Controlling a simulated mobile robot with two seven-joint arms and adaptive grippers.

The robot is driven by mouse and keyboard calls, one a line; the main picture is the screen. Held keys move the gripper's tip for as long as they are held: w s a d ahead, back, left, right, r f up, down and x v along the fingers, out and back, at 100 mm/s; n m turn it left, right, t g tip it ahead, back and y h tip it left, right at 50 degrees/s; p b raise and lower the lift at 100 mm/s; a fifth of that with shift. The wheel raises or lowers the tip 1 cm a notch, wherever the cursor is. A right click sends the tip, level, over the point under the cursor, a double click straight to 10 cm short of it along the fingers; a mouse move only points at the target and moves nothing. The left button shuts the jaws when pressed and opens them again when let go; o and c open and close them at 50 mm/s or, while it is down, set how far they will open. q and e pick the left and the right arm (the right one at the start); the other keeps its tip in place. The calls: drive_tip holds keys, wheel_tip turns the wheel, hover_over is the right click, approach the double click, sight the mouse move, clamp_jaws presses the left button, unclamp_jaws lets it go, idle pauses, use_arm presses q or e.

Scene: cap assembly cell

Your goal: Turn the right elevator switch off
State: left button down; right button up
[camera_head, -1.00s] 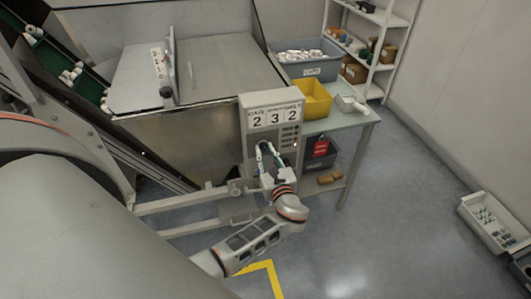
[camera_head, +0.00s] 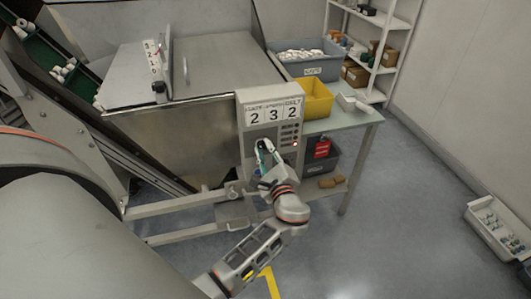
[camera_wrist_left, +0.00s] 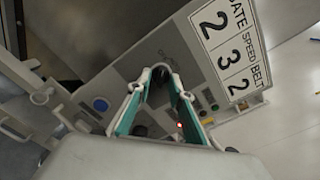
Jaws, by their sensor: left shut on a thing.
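The grey control box (camera_head: 270,122) stands at the front of the machine, with a 2 3 2 number display on top and small buttons and a lit red lamp (camera_head: 295,143) at its right side. My left gripper (camera_head: 263,146) is at the box's front face, lower left of the buttons. In the left wrist view its fingers (camera_wrist_left: 160,74) are closed in on a dark knob (camera_wrist_left: 159,76) on the panel. The fingers partly cover the knob, so its setting cannot be read. A blue round button (camera_wrist_left: 100,104) is on the panel beside the gripper. My right gripper is out of view.
A table (camera_head: 352,122) to the right carries a yellow bin (camera_head: 316,98) and a grey bin (camera_head: 308,66) of white parts. A metal rail (camera_head: 175,203) runs below the box. Open floor lies to the right, with a tray (camera_head: 498,226) of parts at the edge.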

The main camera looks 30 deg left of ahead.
use_arm(q)
drive_tip(key=shift+n, duration=0.3)
drive_tip(key=c, duration=1.8)
unclamp_jaws()
drive_tip(key=shift+c, duration=0.2)
drive_tip(key=v, duration=0.7)
drive_tip(key=shift+s+d, duration=0.2)
